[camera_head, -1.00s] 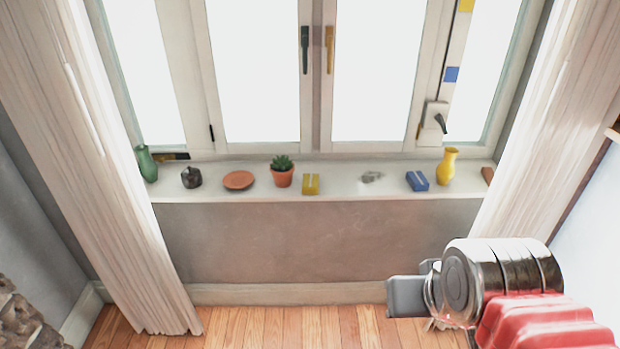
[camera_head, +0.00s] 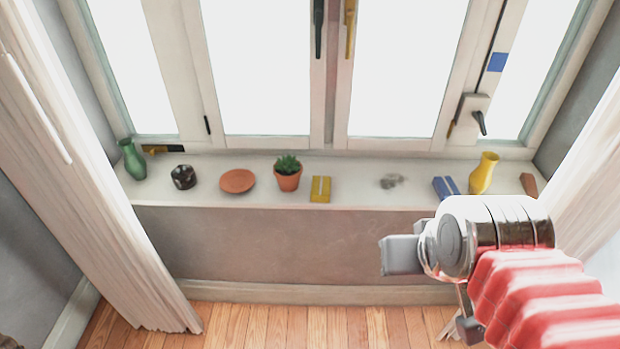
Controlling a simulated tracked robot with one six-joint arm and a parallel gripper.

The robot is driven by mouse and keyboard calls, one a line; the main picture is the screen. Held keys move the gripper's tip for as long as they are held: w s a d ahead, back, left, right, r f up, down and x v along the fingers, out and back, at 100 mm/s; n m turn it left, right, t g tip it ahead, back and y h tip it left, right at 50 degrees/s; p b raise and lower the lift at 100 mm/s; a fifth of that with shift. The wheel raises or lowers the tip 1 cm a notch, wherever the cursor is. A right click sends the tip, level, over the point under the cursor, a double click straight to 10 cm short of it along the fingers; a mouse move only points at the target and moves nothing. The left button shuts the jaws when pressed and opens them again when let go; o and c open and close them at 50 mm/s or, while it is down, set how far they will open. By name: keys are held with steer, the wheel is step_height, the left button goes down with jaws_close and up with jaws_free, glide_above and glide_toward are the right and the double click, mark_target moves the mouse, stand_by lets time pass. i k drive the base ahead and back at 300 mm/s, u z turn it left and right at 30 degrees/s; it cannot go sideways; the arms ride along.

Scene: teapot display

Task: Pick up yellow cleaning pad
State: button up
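A small yellow pad (camera_head: 320,189) with a pale stripe lies on the white windowsill (camera_head: 350,190), just right of a potted cactus. My gripper (camera_head: 388,256) is in front of the sill and lower right of the pad in the picture. Its grey end points left, clear of the pad. Nothing shows in it, but its fingers are seen side-on, so I cannot tell whether they are open or shut.
On the sill stand a green vase (camera_head: 132,158), a dark pot (camera_head: 183,177), a terracotta saucer (camera_head: 238,181), the cactus (camera_head: 287,173), a blue pad (camera_head: 446,187) and a yellow vase (camera_head: 484,173). A grey smudge (camera_head: 391,181) marks the sill. Curtains (camera_head: 90,180) hang at both sides.

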mark_target(320, 189)
steer(key=u, duration=0.35)
steer(key=i, duration=0.6)
steer(key=u, duration=0.8)
steer(key=i, duration=0.6)
steer(key=u, duration=0.4)
